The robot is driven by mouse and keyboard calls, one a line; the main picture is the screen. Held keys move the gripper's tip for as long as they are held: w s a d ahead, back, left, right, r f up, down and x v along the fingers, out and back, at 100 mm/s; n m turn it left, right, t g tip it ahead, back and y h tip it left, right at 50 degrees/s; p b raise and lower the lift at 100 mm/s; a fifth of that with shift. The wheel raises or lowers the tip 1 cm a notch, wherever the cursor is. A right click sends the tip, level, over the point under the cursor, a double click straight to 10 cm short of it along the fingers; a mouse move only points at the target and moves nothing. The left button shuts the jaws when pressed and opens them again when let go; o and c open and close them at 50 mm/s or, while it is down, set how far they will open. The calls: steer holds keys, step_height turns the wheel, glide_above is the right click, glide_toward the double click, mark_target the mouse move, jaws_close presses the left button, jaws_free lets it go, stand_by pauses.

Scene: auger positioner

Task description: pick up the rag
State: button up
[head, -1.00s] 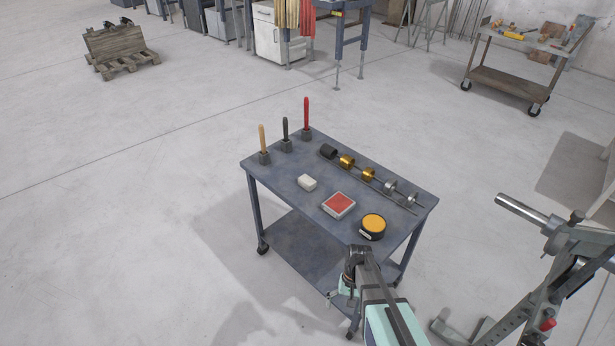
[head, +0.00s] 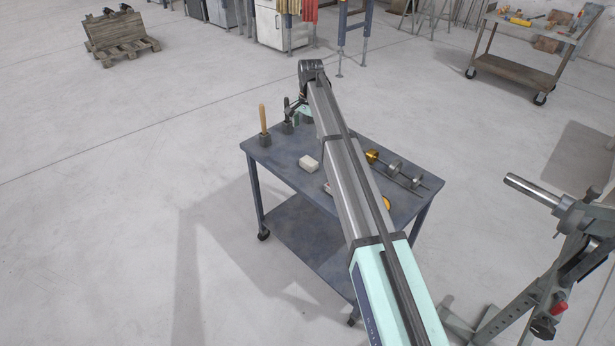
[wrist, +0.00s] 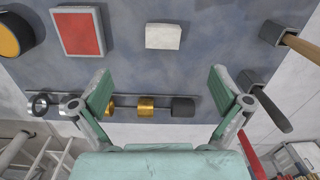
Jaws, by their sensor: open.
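The rag (head: 308,164) looks like a small white folded block lying on the blue-grey cart top (head: 285,160). In the wrist view the rag (wrist: 163,36) is at top centre, clear of the fingers. My gripper (wrist: 161,90) is open and empty, its green fingers spread wide above the cart. The rag is beyond the fingertips in that view, roughly in line with the gap between them. In the head view my gripper is at the cart's far side, largely hidden by my arm.
A rod with gold and black rings (wrist: 146,106) crosses below my fingers. A red-topped box (wrist: 78,32) and a yellow-topped tin (wrist: 10,36) lie left of the rag in the wrist view. Upright handled tools, one wooden (head: 263,120), stand at the cart's left end. A metal stand (head: 570,250) is at right.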

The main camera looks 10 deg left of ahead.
mark_target(309, 161)
steer(key=shift+m, duration=0.6)
steer(key=f+p, duration=0.1)
steer(key=f, duration=0.4)
steer(key=w+f+p, duration=0.1)
steer(key=f, duration=0.5)
steer(key=w+f+p, duration=0.1)
steer(key=f+p, duration=0.1)
steer(key=f, duration=0.3)
steer(key=shift+d+f, duration=0.2)
steer(key=shift+f, duration=0.2)
steer(key=c, duration=1.2)
